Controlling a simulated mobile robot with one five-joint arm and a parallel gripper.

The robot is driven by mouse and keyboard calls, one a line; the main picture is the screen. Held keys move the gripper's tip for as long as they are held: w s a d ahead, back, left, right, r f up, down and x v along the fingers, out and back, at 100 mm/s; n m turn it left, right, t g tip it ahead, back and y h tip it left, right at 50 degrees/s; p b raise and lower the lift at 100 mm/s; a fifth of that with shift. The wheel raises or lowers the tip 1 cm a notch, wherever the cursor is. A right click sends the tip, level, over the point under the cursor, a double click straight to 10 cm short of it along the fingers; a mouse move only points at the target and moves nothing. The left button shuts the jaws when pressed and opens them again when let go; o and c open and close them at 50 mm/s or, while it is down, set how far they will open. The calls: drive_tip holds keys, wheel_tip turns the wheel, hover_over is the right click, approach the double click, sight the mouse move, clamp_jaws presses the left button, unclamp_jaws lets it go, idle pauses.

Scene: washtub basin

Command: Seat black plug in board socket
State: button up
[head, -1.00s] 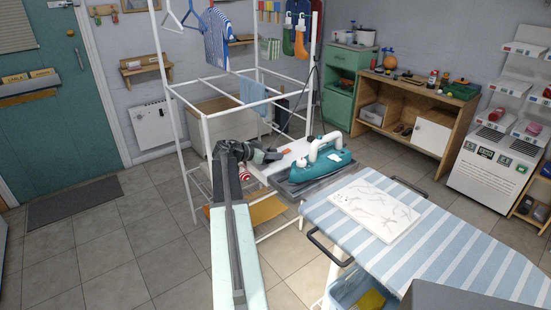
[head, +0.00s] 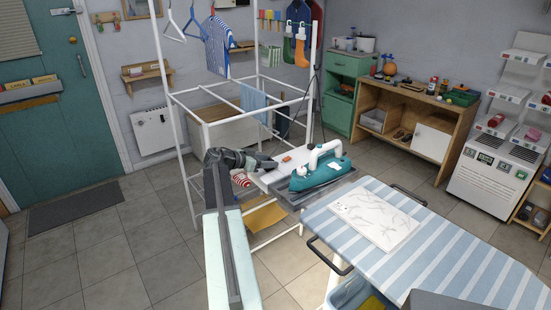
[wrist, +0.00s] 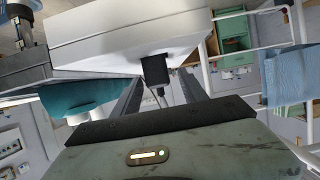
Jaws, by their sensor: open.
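The black plug (wrist: 156,70) shows in the wrist view as a small dark block at the edge of a white board (wrist: 125,40), with thin cord-like lines running from it. I cannot tell whether it is in a socket or just against the board. My gripper (wrist: 160,82) is open, with one dark finger on each side of the plug in the picture; contact is not clear. In the head view my gripper (head: 264,162) is at the left end of the white board (head: 270,178). The plug and socket cannot be made out there.
A teal iron (head: 318,175) stands on a grey rest just right of the gripper. An orange-red item (head: 288,158) lies on the white board. A striped ironing board (head: 430,245) extends to the right. A white drying rack (head: 190,185) stands close behind and left of the arm.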

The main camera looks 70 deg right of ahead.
drive_tip(key=p+v, duration=0.2)
drive_tip(key=v, duration=0.6)
drive_tip(key=shift+a, duration=0.1)
drive_tip(key=w+a+f+n+t+y, duration=0.1)
drive_tip(key=w+a+f+n+t, duration=0.15)
drive_tip(key=w+a, duration=0.5)
drive_tip(key=w+a+f+n+t+y, duration=0.1)
drive_tip(key=w+a+f+n, duration=0.35)
drive_tip(key=a, duration=0.65)
drive_tip(key=w+a+f+n+t+y, duration=0.25)
drive_tip(key=w+a, duration=0.35)
drive_tip(key=a, duration=0.3)
drive_tip(key=a+f+n+y, duration=0.1)
drive_tip(key=a+n, duration=0.4)
drive_tip(key=a, duration=0.9)
drive_tip(key=w+a+f+n+y, duration=0.1)
drive_tip(key=a+n, duration=0.4)
drive_tip(key=a, duration=0.9)
drive_tip(key=w+a+f+n+t+y, duration=0.1)
drive_tip(key=a+f+n+y, duration=0.2)
drive_tip(key=a, duration=1.1)
drive_tip(key=shift+w+n+y, duration=0.2)
drive_tip(key=shift+n+y, duration=0.65)
drive_tip(key=shift+n, duration=0.1)
